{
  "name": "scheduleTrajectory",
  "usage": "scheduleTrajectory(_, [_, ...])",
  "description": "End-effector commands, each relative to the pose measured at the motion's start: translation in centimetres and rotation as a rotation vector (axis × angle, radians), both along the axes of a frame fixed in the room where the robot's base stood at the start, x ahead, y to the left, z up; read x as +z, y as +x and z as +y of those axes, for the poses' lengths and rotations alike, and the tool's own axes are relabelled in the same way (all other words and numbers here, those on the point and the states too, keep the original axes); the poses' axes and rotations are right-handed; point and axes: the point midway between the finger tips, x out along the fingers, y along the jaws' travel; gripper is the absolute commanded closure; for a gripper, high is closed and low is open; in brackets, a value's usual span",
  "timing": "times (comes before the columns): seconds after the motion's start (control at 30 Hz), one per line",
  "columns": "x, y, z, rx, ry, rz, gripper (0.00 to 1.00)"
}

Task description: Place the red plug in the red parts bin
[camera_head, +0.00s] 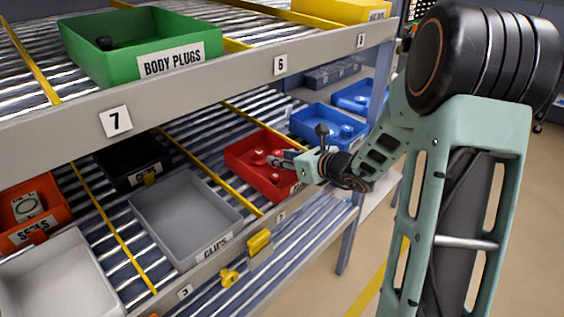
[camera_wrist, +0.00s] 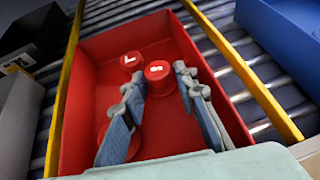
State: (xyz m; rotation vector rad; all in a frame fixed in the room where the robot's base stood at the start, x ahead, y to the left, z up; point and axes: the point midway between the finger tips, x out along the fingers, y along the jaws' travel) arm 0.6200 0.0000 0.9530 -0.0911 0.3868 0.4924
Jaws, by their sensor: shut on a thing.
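The red parts bin (camera_head: 245,172) sits on the lower roller shelf in the head view. Its walls also frame the wrist view (camera_wrist: 83,80). My gripper (camera_head: 277,159) reaches into the bin from the right. In the wrist view my gripper (camera_wrist: 160,78) has its fingers on both sides of a red plug marked S (camera_wrist: 158,72) and is shut on it, inside the bin's walls. I cannot tell whether the plug touches the bin floor. A red plug marked L (camera_wrist: 132,59) stands just left of it. Another red round part (camera_wrist: 134,146) is partly hidden behind the left finger.
A yellow rail (camera_wrist: 246,75) and a blue bin (camera_head: 318,125) lie right of the red bin. Grey clips bin (camera_head: 185,213), black bin (camera_head: 122,158) and orange seals bin (camera_head: 50,225) lie left. The upper shelf edge (camera_head: 200,98) with a green body plugs bin (camera_head: 125,62) is above.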

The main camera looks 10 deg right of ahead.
Motion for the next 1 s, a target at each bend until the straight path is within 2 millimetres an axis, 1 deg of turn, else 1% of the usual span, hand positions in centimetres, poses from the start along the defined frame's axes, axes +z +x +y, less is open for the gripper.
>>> scheduleTrajectory(0.03, [-0.5,0.0,0.0,0.000,0.000,0.000,0.83])
scheduleTrajectory(0.07, [-0.6,0.0,0.0,0.000,0.000,-0.001,0.83])
scheduleTrajectory(0.3, [-0.6,0.0,0.0,0.001,-0.001,-0.002,0.83])
scheduleTrajectory(0.43, [-1.0,0.0,0.0,0.001,-0.001,-0.002,0.83])
scheduleTrajectory(0.47, [-0.9,0.0,0.0,0.001,-0.001,-0.002,0.71])
scheduleTrajectory(0.5, [-0.8,0.0,0.0,0.001,-0.001,-0.002,0.66])
scheduleTrajectory(0.53, [-0.8,0.0,0.0,0.001,-0.001,-0.002,0.66])
scheduleTrajectory(0.77, [-0.8,0.0,0.0,0.001,-0.001,-0.002,0.66])
scheduleTrajectory(0.9, [-0.3,-0.1,-0.1,-0.001,-0.001,-0.001,0.66])
scheduleTrajectory(1.0, [0.2,-1.3,-0.9,-0.003,-0.003,-0.003,0.66])
